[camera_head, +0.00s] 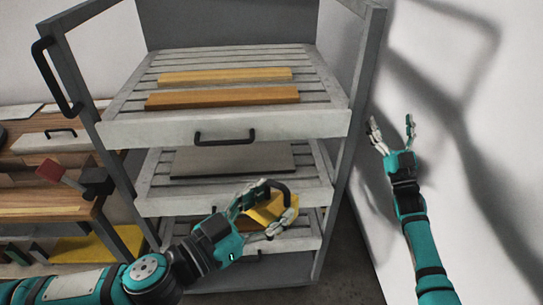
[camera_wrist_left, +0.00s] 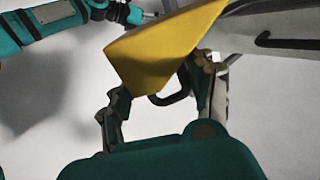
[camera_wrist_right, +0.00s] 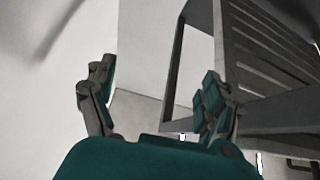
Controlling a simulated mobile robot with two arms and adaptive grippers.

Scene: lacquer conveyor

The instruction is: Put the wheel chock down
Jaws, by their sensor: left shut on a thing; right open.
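The yellow wheel chock (camera_head: 264,211) with a black handle is held in my left gripper (camera_head: 262,214), in front of the lower trays of the rack. In the left wrist view the chock (camera_wrist_left: 160,48) sits between the fingers (camera_wrist_left: 165,100), its handle loop showing below it. I cannot tell whether the chock touches the rack. My right gripper (camera_head: 391,128) is open and empty, to the right of the rack beside the white wall. It also shows open in the right wrist view (camera_wrist_right: 155,90).
A grey rack (camera_head: 225,130) holds slatted trays with two wooden boards (camera_head: 222,97) on top and a grey panel (camera_head: 235,160) below. A wooden workbench (camera_head: 50,200) with a red-headed tool (camera_head: 50,171) stands at left. A yellow surface (camera_head: 95,246) lies beneath it. Dark floor shows at lower right.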

